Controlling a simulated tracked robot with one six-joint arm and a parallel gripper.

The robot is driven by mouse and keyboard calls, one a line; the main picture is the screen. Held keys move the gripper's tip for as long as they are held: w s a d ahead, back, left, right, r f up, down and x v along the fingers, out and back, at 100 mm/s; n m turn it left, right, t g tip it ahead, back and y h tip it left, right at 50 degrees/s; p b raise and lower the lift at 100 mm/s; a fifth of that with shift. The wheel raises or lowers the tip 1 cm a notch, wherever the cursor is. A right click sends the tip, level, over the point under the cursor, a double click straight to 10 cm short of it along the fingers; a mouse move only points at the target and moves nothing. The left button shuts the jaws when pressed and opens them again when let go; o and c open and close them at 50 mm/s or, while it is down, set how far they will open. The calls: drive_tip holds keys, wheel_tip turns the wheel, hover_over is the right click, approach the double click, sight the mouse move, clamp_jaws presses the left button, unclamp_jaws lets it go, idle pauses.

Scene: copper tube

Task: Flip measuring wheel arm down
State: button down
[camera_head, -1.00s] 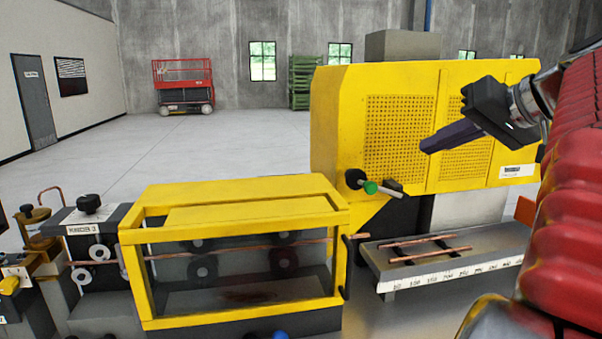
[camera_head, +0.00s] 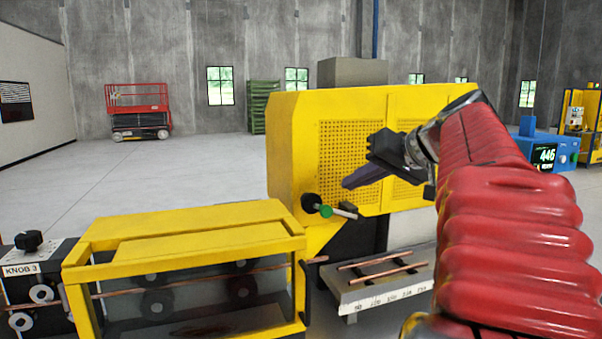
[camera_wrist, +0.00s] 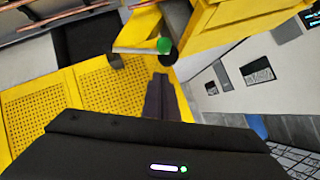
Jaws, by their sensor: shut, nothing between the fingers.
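My gripper (camera_head: 347,184) is shut and empty, its dark fingers together, raised in front of the mesh panel of the yellow machine. In the wrist view its fingers (camera_wrist: 159,82) point toward a green knob (camera_wrist: 164,45), with a gap I cannot measure. In the head view this green knob (camera_head: 326,212) sits on a short lever at the machine's left end, lower left of my fingertips. I cannot tell for certain which part is the measuring wheel arm. Small pale wheels (camera_head: 41,294) show at the far left below a knob labelled KNOB 3 (camera_head: 28,241).
A yellow-framed guard box (camera_head: 180,225) with rollers inside stands at lower left. A rack (camera_head: 420,275) holding copper tubes lies below the yellow machine (camera_head: 290,140). A blue box with a 446 display (camera_head: 543,155) is at right. Open floor lies behind.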

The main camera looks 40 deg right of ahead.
drive_tip(key=shift+w+a+f, duration=0.3)
drive_tip(key=shift+w+f, duration=0.1)
drive_tip(key=shift+f, duration=0.35)
drive_tip(key=shift+w+a+f, duration=0.25)
drive_tip(key=shift+w+f, duration=0.15)
drive_tip(key=shift+f, duration=0.3)
drive_tip(key=shift+w+a+f, duration=0.3)
drive_tip(key=shift+w+f, duration=0.1)
drive_tip(key=shift+f, duration=0.35)
